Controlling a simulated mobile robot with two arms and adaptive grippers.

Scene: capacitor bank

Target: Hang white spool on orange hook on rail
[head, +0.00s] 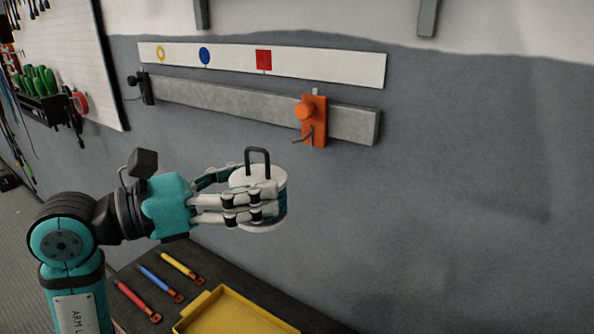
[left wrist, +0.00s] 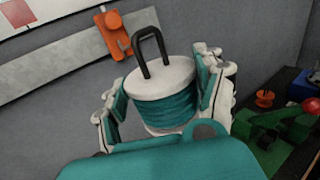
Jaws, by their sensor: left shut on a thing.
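The white spool (head: 264,177), wound with teal thread and topped by a black loop handle, is upright in my left gripper (head: 258,205). The fingers are shut around its sides. The spool also shows in the left wrist view (left wrist: 164,84), its loop standing free above the top. The orange hook (head: 313,121) is fixed on the grey rail (head: 220,101), near the rail's right end. The spool is held below and to the left of the hook in the head view, apart from it. The hook also shows in the left wrist view (left wrist: 115,36). My right gripper is not in view.
A black hook (head: 146,88) sits at the rail's left end. A white strip (head: 330,66) with yellow, blue and red marks is above. Below are a yellow tray (head: 192,314) and red, blue and yellow tools (head: 160,279). The wall right of the rail is clear.

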